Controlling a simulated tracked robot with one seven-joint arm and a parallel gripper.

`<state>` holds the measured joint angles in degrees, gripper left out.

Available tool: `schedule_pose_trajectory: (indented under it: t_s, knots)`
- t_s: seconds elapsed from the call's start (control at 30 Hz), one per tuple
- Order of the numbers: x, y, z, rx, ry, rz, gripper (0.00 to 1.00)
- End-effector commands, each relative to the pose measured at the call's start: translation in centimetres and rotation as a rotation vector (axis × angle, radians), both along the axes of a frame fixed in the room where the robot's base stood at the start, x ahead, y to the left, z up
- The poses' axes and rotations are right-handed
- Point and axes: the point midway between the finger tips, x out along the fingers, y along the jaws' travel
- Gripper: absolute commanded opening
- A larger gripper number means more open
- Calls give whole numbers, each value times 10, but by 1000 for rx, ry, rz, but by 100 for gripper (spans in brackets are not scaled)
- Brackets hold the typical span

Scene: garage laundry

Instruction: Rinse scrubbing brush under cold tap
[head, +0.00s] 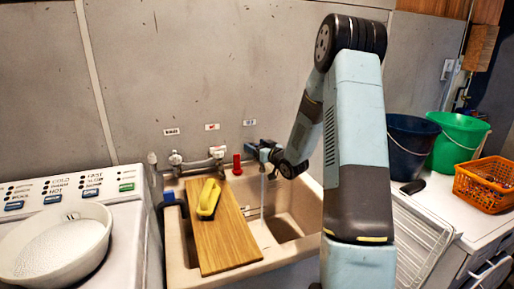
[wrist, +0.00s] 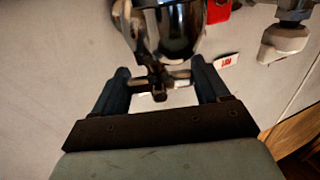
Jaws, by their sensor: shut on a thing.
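The yellow scrubbing brush (head: 209,199) lies on a wooden board (head: 224,240) across the left part of the sink (head: 283,203). My gripper (head: 264,153) is at the wall above the sink, right of a red tap handle (head: 237,164). In the wrist view its dark fingers (wrist: 160,82) are shut on the small cross-shaped handle of a chrome tap (wrist: 182,35). This tap is below the blue-marked label (head: 249,122); my gripper mostly hides it in the head view. A thin stream of water (head: 262,200) falls below it into the sink, right of the board. The brush is outside the stream.
A mixer tap (head: 196,161) is on the wall left of the red handle. A washing machine with a white basin (head: 52,250) stands at left. A dark blue bucket (head: 410,145), green bucket (head: 455,142) and orange basket (head: 485,185) stand at right.

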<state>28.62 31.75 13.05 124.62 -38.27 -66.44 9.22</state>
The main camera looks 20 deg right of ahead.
Motion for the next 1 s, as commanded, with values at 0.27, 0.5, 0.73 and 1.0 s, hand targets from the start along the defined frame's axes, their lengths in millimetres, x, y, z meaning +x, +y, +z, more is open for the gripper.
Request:
schedule_pose_trajectory:
  t_s: [0.27, 0.5, 0.73, 1.0]
  knots:
    - [0, 0, 1, -1, -1, -2, 96]
    - [0, 0, 0, 0, 0, -1, 96]
    - [-20, -7, 0, 0, 1, -3, 96]
    - [-70, -23, -1, -1, 2, -5, 96]
